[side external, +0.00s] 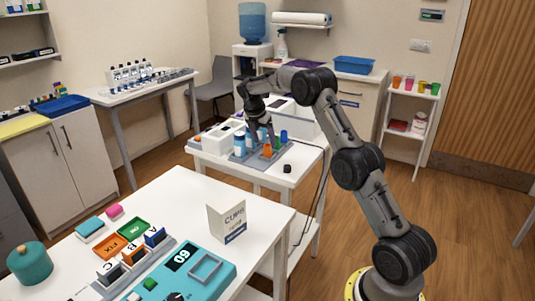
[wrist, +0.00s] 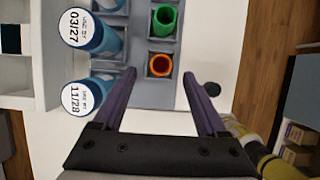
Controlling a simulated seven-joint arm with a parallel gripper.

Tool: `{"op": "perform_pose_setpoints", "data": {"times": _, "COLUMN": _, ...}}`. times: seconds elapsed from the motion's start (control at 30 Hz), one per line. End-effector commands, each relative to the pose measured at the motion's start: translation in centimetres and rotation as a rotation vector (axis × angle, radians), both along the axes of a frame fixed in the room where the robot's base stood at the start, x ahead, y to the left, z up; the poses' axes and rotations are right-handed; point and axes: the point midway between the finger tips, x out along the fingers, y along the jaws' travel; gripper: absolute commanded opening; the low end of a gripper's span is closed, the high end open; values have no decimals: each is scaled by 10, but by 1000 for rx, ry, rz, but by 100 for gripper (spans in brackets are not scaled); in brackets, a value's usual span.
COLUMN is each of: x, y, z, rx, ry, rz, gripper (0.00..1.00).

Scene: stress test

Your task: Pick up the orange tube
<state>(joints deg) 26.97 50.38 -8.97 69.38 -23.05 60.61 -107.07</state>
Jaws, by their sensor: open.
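The orange tube (side external: 267,151) stands upright in a grey rack (side external: 243,161) on the white middle table. In the wrist view the orange tube (wrist: 160,65) shows its open round mouth, with a green tube (wrist: 165,18) beyond it in the same row. My gripper (wrist: 159,74) is open and empty. Its two dark fingers point toward the rack, and the orange tube's mouth appears between the fingertip lines. In the side view my gripper (side external: 262,134) hangs just above the rack, close to the tube. The exact height gap cannot be told.
Blue bottles with white dated caps (wrist: 82,97) stand left of the orange tube, close to my left finger. A small black round object (side external: 287,168) lies on the table right of the rack. A blue tube (side external: 284,136) stands near the green one. White boxes stand behind.

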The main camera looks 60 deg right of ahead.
Motion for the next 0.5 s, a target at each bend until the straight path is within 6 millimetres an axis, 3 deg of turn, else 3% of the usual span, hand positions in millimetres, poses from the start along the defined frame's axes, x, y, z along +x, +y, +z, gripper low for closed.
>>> {"op": "perform_pose_setpoints", "data": {"times": 0.3, "x": -2, "y": -20, "z": -37, "rx": 1, "ry": 2, "rz": -1, "gripper": 75}}
{"op": "perform_pose_setpoints", "data": {"times": 0.5, "x": -1, "y": -23, "z": -44, "rx": 0, "ry": 0, "rz": -1, "gripper": 75}}
